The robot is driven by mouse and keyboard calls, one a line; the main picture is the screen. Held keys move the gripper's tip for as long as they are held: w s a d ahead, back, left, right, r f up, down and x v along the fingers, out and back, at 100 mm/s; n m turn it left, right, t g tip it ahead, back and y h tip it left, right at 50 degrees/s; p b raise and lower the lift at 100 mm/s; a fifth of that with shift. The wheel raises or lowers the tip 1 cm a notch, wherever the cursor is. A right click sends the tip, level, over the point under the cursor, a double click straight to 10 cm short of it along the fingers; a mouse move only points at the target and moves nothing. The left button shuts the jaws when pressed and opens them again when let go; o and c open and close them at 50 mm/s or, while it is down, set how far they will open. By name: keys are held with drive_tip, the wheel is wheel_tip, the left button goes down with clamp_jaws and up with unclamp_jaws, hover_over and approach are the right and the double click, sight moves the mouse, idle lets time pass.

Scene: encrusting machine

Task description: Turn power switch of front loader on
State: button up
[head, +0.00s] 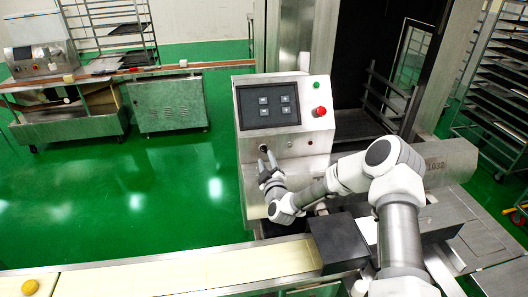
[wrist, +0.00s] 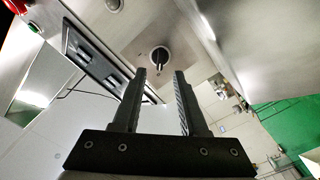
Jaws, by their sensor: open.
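The front loader (head: 307,143) is a steel cabinet with a sloped control face. Its black rotary power switch (head: 263,148) sits below the screen, partly hidden by my fingers in the head view. In the wrist view the switch (wrist: 160,55) is a round black knob with a grip pointing down toward my fingers. My gripper (head: 267,157) is open and empty in front of the face. In the wrist view the fingertips (wrist: 160,73) lie either side of the line to the knob, which appears just beyond them. I cannot tell whether they touch it.
A dark touchscreen (head: 267,103), a red button (head: 320,111) and a green button (head: 316,86) are on the same face. A conveyor (head: 190,274) with a yellow ball (head: 31,287) runs along the front. Tray racks (head: 500,75) stand at right. Green floor at left is free.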

sight(263, 151)
drive_tip(key=shift+w+a+p, duration=0.2)
drive_tip(key=shift+w+a, duration=0.05)
drive_tip(key=shift+w, duration=0.8)
drive_tip(key=shift+w+a+p, duration=0.15)
drive_tip(key=shift+w+a, duration=0.05)
drive_tip(key=shift+w, duration=0.85)
clamp_jaws()
